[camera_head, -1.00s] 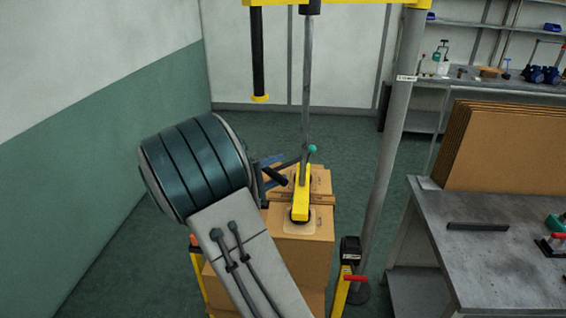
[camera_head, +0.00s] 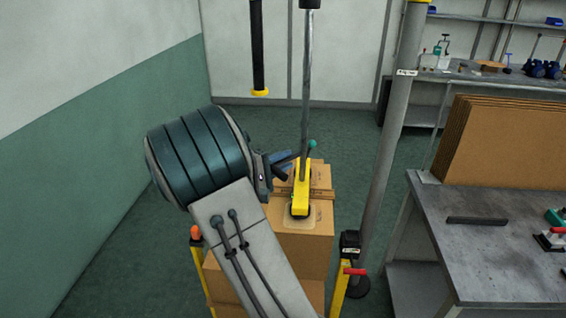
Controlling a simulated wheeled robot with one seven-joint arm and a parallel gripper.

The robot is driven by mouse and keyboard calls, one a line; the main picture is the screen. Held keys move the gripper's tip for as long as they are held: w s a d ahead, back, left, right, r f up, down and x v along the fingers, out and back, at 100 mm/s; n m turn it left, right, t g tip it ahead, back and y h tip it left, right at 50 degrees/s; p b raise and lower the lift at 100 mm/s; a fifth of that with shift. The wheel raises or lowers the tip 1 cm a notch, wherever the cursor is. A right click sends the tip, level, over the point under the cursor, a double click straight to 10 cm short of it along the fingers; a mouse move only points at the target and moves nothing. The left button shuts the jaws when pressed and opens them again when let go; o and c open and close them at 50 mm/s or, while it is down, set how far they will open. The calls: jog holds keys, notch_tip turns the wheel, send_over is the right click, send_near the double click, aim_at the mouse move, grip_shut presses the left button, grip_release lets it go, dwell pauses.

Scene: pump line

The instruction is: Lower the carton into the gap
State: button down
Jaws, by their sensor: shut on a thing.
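The carton (camera_head: 305,255) is a brown box hanging under the yellow lifter head (camera_head: 301,190), whose pad rests on the carton's top. A grey rod runs up from the head. My gripper (camera_head: 284,163) is at the upper left of the head, shut on the lifter's handle (camera_head: 301,156), which ends in a teal ball. My arm hides the carton's left side and part of the jaws. More brown cartons (camera_head: 318,176) stand right behind it, and another carton surface (camera_head: 222,283) shows lower left. The gap itself is hidden from this view.
Yellow posts stand on both sides, the left with an orange cap (camera_head: 196,233), the right with a red handle (camera_head: 355,271). A grey column (camera_head: 385,150) rises at right. A metal bench (camera_head: 500,255) holds flat cardboard (camera_head: 510,140). The floor at left is clear.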

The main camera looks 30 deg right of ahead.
notch_tip(320, 180, down, 9)
jog(key=b, duration=0.8)
jog(key=shift+r, duration=0.25)
jog(key=c, duration=1.2)
grip_release()
jog(key=b+v, duration=0.2)
jog(key=v, duration=1.2)
